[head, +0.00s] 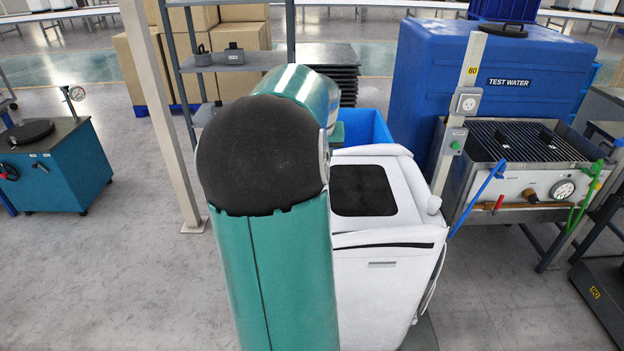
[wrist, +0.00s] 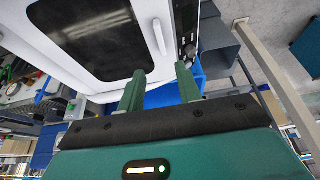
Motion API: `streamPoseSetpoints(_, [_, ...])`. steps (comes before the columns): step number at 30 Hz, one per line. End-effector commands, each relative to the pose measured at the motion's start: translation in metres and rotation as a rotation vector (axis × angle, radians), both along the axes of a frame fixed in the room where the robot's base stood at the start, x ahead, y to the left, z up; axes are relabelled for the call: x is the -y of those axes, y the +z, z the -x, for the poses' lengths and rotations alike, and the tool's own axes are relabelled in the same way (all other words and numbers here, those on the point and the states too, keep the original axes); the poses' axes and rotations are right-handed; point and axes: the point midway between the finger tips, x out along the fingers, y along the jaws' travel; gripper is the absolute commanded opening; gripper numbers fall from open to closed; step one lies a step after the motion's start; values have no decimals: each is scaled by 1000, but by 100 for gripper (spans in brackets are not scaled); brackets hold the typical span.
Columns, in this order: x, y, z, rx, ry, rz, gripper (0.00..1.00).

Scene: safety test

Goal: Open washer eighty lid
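The white washer (head: 388,270) stands just right of my arm in the head view, with a yellow 80 label on the post beside it. Its lid, with a dark window (head: 362,190), lies flat and looks shut. In the wrist view the lid's dark window (wrist: 90,38) and a white bar handle (wrist: 162,37) show close up. My gripper (wrist: 160,69) has its two green fingers apart with nothing between them. The fingertips point toward the handle and appear short of it.
A post (head: 458,120) rises at the washer's right, beside a grill-topped bench (head: 525,185). A blue TEST WATER tank (head: 420,80) and a blue bin (head: 368,125) are behind. A shelf rack (head: 235,68) stands at the back left. The left floor (head: 110,260) is clear.

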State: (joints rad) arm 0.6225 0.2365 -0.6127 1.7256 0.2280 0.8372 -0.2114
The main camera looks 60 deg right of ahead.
Motion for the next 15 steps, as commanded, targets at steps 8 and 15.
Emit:
streamPoseSetpoints(8, [14, -41, -7, -3, 2, -4, 35])
streamPoseSetpoints(15, [30, -85, -18, -3, 2, -4, 35])
